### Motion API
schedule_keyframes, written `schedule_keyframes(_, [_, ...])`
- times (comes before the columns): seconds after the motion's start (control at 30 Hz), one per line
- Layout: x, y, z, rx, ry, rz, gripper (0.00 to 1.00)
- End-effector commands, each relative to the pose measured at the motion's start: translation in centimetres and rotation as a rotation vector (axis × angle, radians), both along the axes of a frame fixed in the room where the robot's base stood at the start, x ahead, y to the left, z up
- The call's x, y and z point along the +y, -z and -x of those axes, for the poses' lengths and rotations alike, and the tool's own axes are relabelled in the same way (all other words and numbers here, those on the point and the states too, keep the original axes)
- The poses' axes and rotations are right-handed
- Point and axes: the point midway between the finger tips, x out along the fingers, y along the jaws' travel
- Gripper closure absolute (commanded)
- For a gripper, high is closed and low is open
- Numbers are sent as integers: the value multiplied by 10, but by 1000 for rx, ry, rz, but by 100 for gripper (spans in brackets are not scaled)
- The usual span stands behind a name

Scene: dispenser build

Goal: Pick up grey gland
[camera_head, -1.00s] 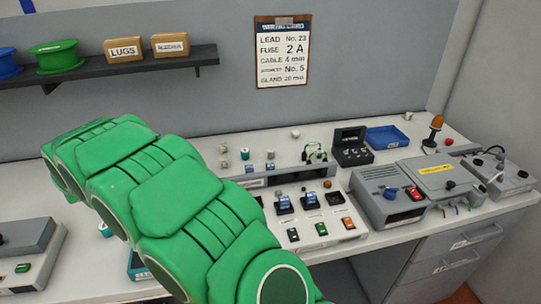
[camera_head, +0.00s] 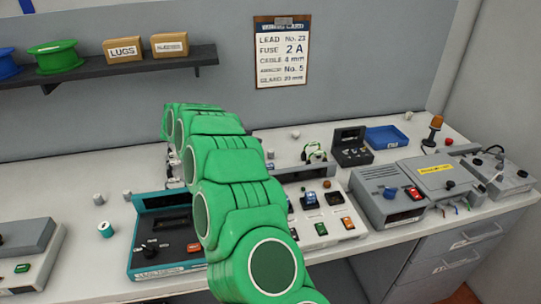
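Several small pieces lie on the white bench, and I cannot tell for sure which is the grey gland. Small grey cylinders (camera_head: 98,199) and (camera_head: 127,195) stand at the left, and a pale grey piece (camera_head: 295,134) lies at the back near the wall. Another small piece (camera_head: 270,155) shows just right of my arm. My green arm crosses the middle of the view and hides part of the bench. My gripper (camera_head: 175,170) is at the arm's far end, over the bench, mostly hidden behind the links; its fingers cannot be made out.
A teal-edged device (camera_head: 160,268) and a teal-and-white cylinder (camera_head: 105,230) stand left of my arm. A white switch panel (camera_head: 325,230), grey box units (camera_head: 385,205) and a blue tray (camera_head: 387,137) stand to the right. A shelf (camera_head: 120,65) hangs above.

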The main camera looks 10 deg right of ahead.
Motion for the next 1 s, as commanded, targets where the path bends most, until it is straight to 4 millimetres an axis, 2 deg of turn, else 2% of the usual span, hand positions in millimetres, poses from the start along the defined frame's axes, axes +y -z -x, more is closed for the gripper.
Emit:
schedule_keyframes(0.03, [5,15,1,10,-11,5,42])
schedule_keyframes(0.2, [5,40,1,10,-13,6,42])
schedule_keyframes(0.77, [-23,63,-8,11,-15,5,42])
schedule_keyframes(1.0, [-50,76,-12,13,-13,7,42])
